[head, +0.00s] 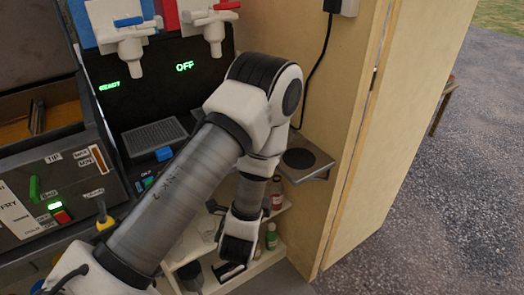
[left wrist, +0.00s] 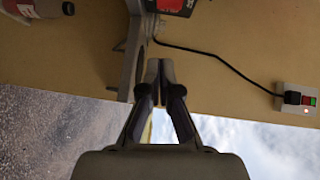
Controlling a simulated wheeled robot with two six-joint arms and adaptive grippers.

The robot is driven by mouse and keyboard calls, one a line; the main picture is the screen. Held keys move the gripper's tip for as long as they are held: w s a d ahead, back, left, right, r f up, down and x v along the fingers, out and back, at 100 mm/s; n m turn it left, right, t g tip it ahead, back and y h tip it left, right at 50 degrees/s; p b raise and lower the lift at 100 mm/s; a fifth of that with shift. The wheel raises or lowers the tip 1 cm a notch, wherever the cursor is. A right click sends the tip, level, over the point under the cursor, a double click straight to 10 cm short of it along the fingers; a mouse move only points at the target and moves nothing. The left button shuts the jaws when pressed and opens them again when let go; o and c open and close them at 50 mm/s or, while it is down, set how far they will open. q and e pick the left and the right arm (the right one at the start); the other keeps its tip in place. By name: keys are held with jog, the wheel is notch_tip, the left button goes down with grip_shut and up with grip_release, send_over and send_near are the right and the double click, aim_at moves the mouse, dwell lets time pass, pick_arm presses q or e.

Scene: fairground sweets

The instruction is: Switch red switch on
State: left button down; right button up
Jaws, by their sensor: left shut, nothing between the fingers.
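In the head view another red switch (head: 61,216) sits on the fryer panel under a lit green light. I cannot tell which one the task means. My left gripper (left wrist: 160,70) is shut and empty, with its fingertips in front of the wooden wall, apart from both switches. In the head view my left arm reaches across the middle and its gripper (head: 232,268) points down over the low shelf.
A dark plate on a bracket (head: 304,160) juts from the wooden side wall (head: 345,100). Small bottles (head: 271,236) stand on the white shelf. A black machine with a lit OFF display (head: 185,67) stands behind the arm. White dispensers (head: 130,40) hang above it. Open ground lies right.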

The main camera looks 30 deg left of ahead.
pick_arm(q)
jog(key=s+a+p+x, duration=0.1)
jog(key=a+p+x, duration=0.1)
jog(key=x, duration=1)
jog(key=shift+w+a+f, duration=0.2)
jog(key=shift+a, duration=0.3)
jog(key=shift+a+p, duration=0.15)
jog(key=shift+p, duration=0.15)
jog(key=shift+w+f, duration=0.1)
